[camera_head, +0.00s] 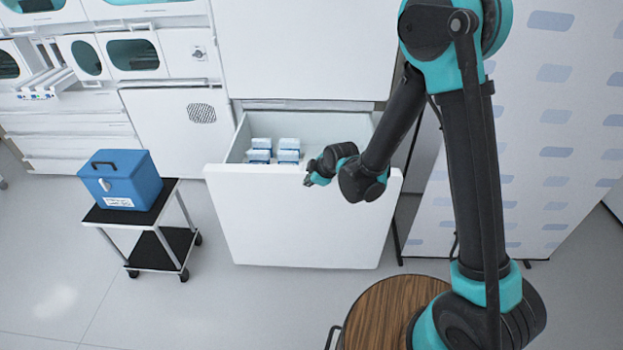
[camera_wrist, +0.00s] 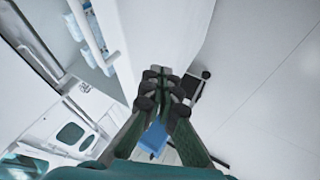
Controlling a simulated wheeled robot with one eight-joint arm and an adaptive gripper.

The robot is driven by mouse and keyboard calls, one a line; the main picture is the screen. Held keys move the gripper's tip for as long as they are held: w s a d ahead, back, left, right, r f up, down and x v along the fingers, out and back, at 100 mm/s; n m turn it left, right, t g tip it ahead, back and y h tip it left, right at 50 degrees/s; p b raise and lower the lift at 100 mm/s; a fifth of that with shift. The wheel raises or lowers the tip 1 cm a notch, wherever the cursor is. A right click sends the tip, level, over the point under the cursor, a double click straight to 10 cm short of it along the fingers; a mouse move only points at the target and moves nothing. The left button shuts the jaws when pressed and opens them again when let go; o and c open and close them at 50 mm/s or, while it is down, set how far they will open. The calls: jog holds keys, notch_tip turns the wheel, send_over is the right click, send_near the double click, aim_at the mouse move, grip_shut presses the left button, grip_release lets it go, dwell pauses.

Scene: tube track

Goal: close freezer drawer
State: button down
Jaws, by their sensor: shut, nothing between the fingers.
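The freezer drawer (camera_head: 295,222) is pulled out, with its white front standing well forward of the white freezer body (camera_head: 305,50). Several blue-and-white boxes (camera_head: 275,150) sit inside it, towards the back left. My gripper (camera_head: 309,181) is shut and empty, and in the head view it appears near the top edge of the drawer front. In the wrist view my gripper (camera_wrist: 160,92) appears beside the white drawer front (camera_wrist: 133,35). I cannot tell whether it touches the drawer.
A blue box (camera_head: 122,178) with a handle stands on a small black-topped cart (camera_head: 150,240) left of the drawer. A round wooden top (camera_head: 385,310) is at the bottom. A patterned panel (camera_head: 550,110) stands at right. Floor in front of the drawer is clear.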

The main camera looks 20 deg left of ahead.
aim_at(300, 180)
jog(key=shift+w+a+f, duration=0.55)
jog(key=shift+w+f, duration=0.05)
jog(key=shift+w, duration=0.3)
jog(key=shift+w+a+f, duration=0.6)
jog(key=shift+w+f, duration=0.05)
jog(key=shift+w, duration=0.3)
jog(key=shift+w+a+f, duration=0.55)
jog(key=shift+w+f, duration=0.05)
jog(key=shift+w, duration=0.3)
